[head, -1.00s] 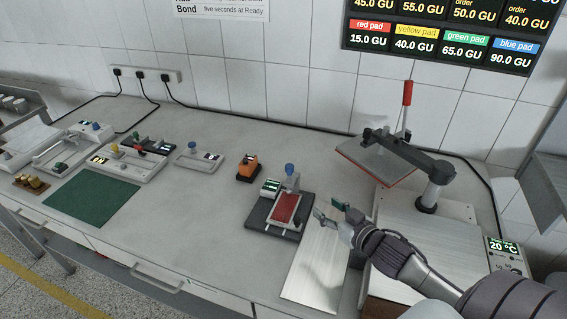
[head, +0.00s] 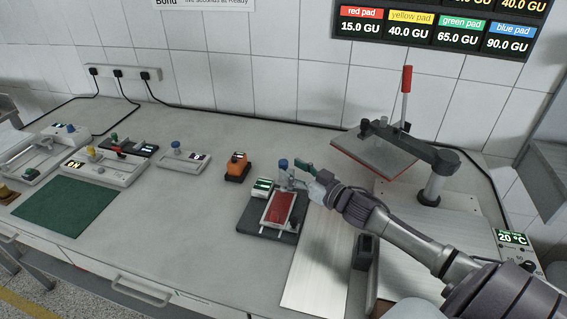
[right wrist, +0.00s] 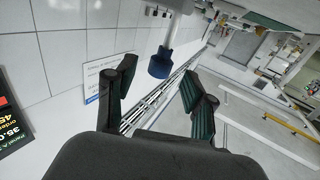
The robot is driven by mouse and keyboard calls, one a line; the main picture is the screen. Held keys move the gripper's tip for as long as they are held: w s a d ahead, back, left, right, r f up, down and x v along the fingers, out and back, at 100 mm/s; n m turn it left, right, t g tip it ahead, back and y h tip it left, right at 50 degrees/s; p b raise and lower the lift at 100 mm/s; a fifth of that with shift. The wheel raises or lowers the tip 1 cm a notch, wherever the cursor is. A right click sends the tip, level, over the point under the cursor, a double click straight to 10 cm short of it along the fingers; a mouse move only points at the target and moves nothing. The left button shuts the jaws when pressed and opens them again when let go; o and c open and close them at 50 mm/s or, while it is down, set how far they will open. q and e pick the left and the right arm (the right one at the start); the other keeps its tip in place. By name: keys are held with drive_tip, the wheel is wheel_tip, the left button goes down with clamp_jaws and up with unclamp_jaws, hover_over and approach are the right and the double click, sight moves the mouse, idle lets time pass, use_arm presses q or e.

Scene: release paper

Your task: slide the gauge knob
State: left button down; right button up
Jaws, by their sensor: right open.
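A dark-based instrument (head: 262,228) with a red pad (head: 279,207) and a small green-lit display (head: 263,184) sits on the bench. A blue knob (head: 283,163) tops a pale post at its back; a small dark knob (head: 293,222) is at its front right. My right gripper (head: 299,175) is open beside the post, just right of the blue knob. In the right wrist view the blue knob (right wrist: 160,63) appears ahead, between the two spread fingers and apart from both. The fingers partly hide the post in the head view. My left gripper is out of view.
A lever press (head: 375,150) with a red handle stands at the right. A bare metal plate (head: 315,270) lies in front. An orange block (head: 237,166) and a small device with a blue knob (head: 184,158) stand left.

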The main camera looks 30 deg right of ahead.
sight(287, 167)
drive_tip(key=shift+x, duration=1.95)
clamp_jaws()
drive_tip(key=shift+f, duration=0.1)
